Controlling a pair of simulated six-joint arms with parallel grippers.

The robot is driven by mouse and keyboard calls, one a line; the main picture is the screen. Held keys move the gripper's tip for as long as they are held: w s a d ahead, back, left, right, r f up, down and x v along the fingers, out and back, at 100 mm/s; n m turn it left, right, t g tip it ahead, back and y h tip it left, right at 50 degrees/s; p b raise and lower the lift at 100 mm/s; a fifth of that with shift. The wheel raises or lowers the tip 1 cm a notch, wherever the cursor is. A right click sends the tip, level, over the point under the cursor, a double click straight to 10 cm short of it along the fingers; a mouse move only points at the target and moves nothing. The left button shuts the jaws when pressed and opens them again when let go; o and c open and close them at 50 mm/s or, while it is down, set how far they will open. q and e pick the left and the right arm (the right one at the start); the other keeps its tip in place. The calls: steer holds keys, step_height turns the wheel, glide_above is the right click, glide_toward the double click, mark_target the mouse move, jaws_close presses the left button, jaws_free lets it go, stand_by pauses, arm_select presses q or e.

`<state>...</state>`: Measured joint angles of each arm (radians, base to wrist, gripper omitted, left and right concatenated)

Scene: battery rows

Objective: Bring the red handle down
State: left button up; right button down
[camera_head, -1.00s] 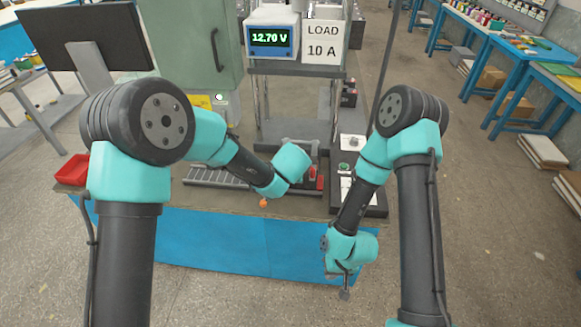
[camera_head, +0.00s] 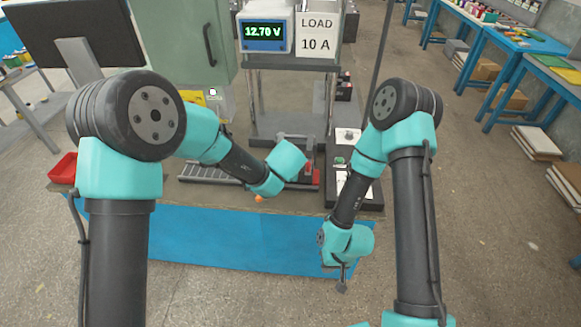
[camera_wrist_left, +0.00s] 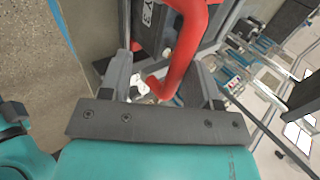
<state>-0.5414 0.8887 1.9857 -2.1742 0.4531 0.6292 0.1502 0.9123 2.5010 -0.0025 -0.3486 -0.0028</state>
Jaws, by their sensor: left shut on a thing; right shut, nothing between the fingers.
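The red handle (camera_wrist_left: 186,45) is a bent red bar beside a dark block in the left wrist view. In the head view its red part (camera_head: 316,177) shows only in small pieces beside my left wrist. My left gripper (camera_wrist_left: 163,88) is shut on the red handle, with a finger on each side of its lower end. In the head view my left fingers are hidden behind the wrist. My right gripper (camera_head: 342,280) is shut and empty, pointing down in front of the bench's blue front.
A meter (camera_head: 264,32) reading 12.70 V and a LOAD 10 A sign (camera_head: 317,38) stand on a shelf behind. A black control panel (camera_head: 357,190) lies right of the handle. A red bin (camera_head: 64,167) sits at the bench's left. Open floor lies to the right.

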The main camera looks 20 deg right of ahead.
arm_select(q)
steer(key=v, duration=1.6)
steer(key=shift+a, duration=0.15)
steer(key=s+a+f+n+g, duration=0.3)
steer(key=a+f+n+g, duration=0.55)
steer(key=a+f, duration=1.2)
steer(key=s+a+f+n+t+h, duration=0.1)
steer(key=s+a+f+n+t, duration=0.1)
steer(key=s+a+f+n, duration=1)
step_height(320, 180, down, 3)
steer(key=a+n, duration=0.3)
steer(key=shift+s+r, duration=0.15)
steer(key=shift+s, duration=0.1)
